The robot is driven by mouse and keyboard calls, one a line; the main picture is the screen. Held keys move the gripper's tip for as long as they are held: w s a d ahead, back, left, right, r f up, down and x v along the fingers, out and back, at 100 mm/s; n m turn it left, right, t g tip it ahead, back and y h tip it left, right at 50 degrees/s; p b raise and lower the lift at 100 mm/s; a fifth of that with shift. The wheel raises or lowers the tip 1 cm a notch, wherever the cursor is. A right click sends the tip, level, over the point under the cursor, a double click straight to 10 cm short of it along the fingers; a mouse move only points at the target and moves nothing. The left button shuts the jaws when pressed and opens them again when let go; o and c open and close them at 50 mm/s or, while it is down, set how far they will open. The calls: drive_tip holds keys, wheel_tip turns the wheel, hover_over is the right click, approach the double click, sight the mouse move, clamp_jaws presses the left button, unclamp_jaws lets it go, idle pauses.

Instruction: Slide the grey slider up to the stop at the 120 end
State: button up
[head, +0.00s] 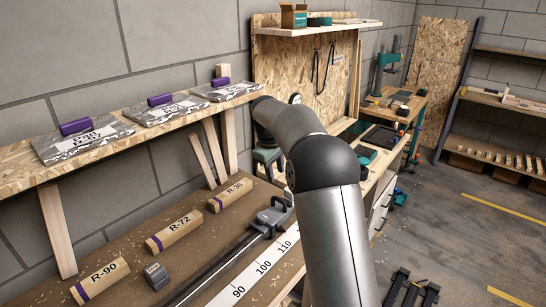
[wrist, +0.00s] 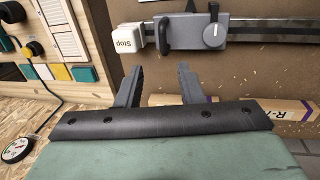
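The grey slider (head: 268,217) sits on the long metal rail on the bench, beyond the printed 110 in the head view. In the wrist view the slider (wrist: 203,30) has a black handle and a dark lever knob. The white block marked Stop (wrist: 129,38) is just left of it there. The two look very close, but I cannot tell if they touch. My gripper (wrist: 162,78) is open, its dark fingers apart with nothing between them. The fingertips point towards the slider and appear clear of it. The 120 mark is hidden behind my arm in the head view.
A small dark block (head: 157,275) stands near R-90. The white scale (head: 262,266) runs beside the rail. A shelf with grey bags (head: 85,141) hangs above on the left.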

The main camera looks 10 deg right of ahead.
wheel_tip(320, 180, up, 6)
drive_tip(key=a, duration=0.1)
drive_tip(key=shift+s+r, duration=0.2)
drive_tip(key=shift+s, duration=0.15)
drive_tip(key=s+a+f+m, duration=0.1)
drive_tip(key=s+f+m, duration=0.1)
drive_tip(key=s, duration=1.1)
drive_tip(key=s+a+f+m+y, duration=0.1)
drive_tip(key=s+f, duration=0.4)
drive_tip(key=s, duration=0.9)
drive_tip(key=s+a+f+m, duration=0.2)
drive_tip(key=s+f+m, duration=0.2)
drive_tip(key=s, duration=1)
drive_tip(key=shift+s+g+y, duration=0.25)
drive_tip(key=shift+g+y, duration=0.15)
